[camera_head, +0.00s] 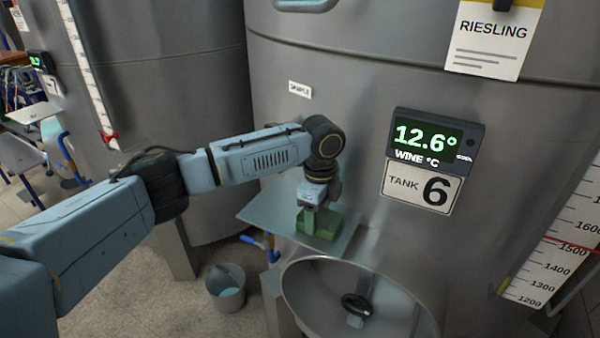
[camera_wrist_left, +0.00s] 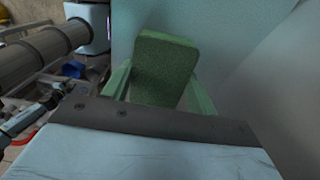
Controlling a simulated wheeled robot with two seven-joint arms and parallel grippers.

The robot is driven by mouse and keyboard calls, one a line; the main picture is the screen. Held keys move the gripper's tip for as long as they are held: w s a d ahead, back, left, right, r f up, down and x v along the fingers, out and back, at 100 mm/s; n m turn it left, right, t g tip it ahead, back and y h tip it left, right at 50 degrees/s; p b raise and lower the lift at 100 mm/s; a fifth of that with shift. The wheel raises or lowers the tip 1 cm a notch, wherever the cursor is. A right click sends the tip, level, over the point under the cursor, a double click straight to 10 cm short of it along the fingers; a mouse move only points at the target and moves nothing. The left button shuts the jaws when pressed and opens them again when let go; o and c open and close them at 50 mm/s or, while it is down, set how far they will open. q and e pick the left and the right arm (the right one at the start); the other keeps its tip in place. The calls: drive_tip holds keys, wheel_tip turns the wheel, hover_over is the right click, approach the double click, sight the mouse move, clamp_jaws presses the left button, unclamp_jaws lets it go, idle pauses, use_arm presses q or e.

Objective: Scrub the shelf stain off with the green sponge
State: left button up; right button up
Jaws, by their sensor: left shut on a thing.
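The green sponge (camera_head: 318,228) is at a small metal shelf (camera_head: 345,240) on the front of tank 6 in the head view. My left gripper (camera_head: 318,212) points down over the shelf and is shut on the sponge. In the left wrist view, the sponge (camera_wrist_left: 162,68) sits between the two greenish fingers (camera_wrist_left: 160,95). I cannot tell whether the sponge touches the shelf or is just above it. No stain shows on the visible part of the shelf; the sponge and gripper cover some of it. My right gripper is not in view.
The tank wall with a temperature display (camera_head: 432,138) rises right behind the shelf. A round hatch with a black handwheel (camera_head: 357,305) is below and to the right. A blue-handled valve (camera_head: 262,243) sits under the shelf's left side. A bucket (camera_head: 226,288) stands on the floor.

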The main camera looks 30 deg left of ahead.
use_arm(q)
drive_tip(key=a+p, duration=0.1)
drive_tip(key=a, duration=0.3)
drive_tip(key=shift+p, duration=0.35)
drive_tip(key=shift+a+r, duration=0.2)
drive_tip(key=shift+a, duration=0.1)
wheel_tip(320, 180, up, 3)
drive_tip(key=shift+r+p, duration=0.1)
drive_tip(key=shift+p, duration=0.8)
drive_tip(key=shift+w+r, duration=0.1)
drive_tip(key=shift+r, duration=0.15)
wheel_tip(320, 180, up, 4)
drive_tip(key=shift+d, duration=0.1)
